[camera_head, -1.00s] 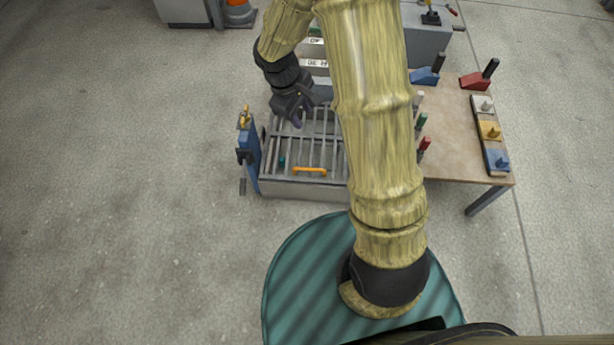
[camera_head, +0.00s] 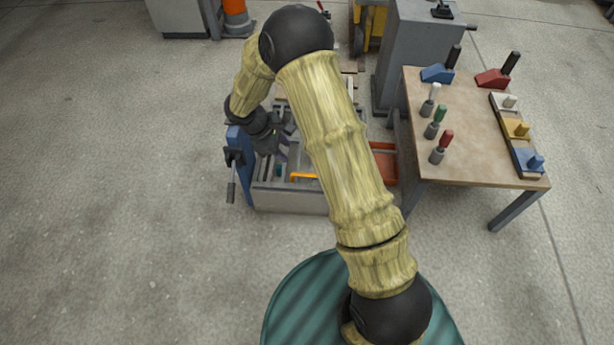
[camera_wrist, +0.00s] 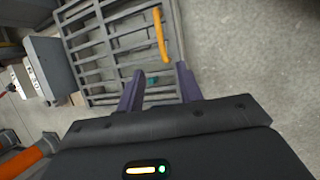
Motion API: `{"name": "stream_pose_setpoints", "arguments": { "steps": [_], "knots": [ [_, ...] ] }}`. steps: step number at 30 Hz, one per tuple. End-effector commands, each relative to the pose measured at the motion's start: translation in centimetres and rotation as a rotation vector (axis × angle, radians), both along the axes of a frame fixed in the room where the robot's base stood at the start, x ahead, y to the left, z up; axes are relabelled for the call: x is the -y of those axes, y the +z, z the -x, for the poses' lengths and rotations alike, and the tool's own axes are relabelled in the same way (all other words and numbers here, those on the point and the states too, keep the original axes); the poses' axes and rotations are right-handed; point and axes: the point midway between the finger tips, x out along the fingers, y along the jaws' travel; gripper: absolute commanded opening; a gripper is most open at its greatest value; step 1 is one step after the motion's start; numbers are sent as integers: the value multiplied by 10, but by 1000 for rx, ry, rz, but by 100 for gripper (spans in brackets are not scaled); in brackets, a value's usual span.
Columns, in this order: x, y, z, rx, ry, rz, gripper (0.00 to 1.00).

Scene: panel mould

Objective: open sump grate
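The sump grate is a grey barred panel (camera_wrist: 98,52) that fills the upper left of the wrist view. Its orange-yellow handle bar (camera_wrist: 160,36) lies beyond my fingertips, apart from them. In the head view the handle (camera_head: 303,177) shows at the front of the grey box (camera_head: 288,201), and my arm hides much of the grate. My gripper (camera_wrist: 160,84) is open, with its two dark fingers apart and nothing between them. In the head view my gripper (camera_head: 280,153) is just above the box, left of and behind the handle. A small teal item (camera_wrist: 152,79) shows between the fingers, below the bars.
A blue panel with a black lever (camera_head: 233,170) stands at the box's left side. An orange tray (camera_head: 384,162) is to the right. A table (camera_head: 470,150) with coloured-handled tools stands further right. The floor at left is clear.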

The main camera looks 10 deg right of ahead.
Motion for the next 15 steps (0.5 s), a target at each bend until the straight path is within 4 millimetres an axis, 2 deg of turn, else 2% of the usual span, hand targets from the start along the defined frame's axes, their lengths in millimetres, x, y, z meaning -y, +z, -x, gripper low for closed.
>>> {"name": "stream_pose_setpoints", "arguments": {
  "steps": [8, 15],
  "knots": [
    [1, -2, 0, 0, -1, 0, 36],
    [12, -28, -1, -2, -2, 0, 36]
  ]
}}
